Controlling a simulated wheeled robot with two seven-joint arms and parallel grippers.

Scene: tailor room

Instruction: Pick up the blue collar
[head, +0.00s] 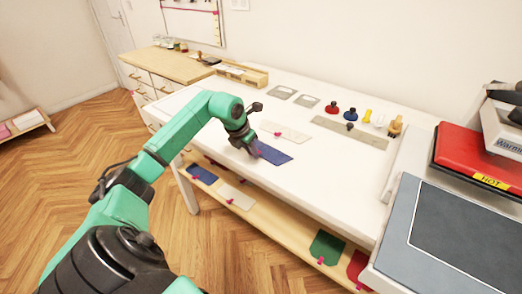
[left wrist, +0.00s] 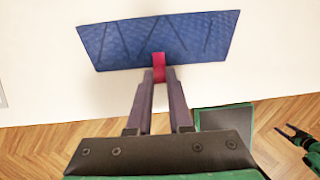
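The blue collar (head: 272,153) is a flat dark blue piece on the white table in the head view. In the left wrist view, the blue collar (left wrist: 160,38) spans the top, with a pink tab (left wrist: 159,66) at its near edge. My left gripper (head: 249,150) is at the collar's left end in the head view. In the left wrist view, the left fingertips (left wrist: 159,76) close on both sides of the pink tab. My right gripper is outside the head view; a small green and black part at the wrist view's right edge may be it.
A pale piece (head: 286,132) with a pink tab lies behind the collar. A ruler (head: 348,131) and stamps stand farther back. A red heat press (head: 475,160) is at right. A lower shelf (head: 270,215) holds other coloured pieces, including another dark blue one (head: 202,174).

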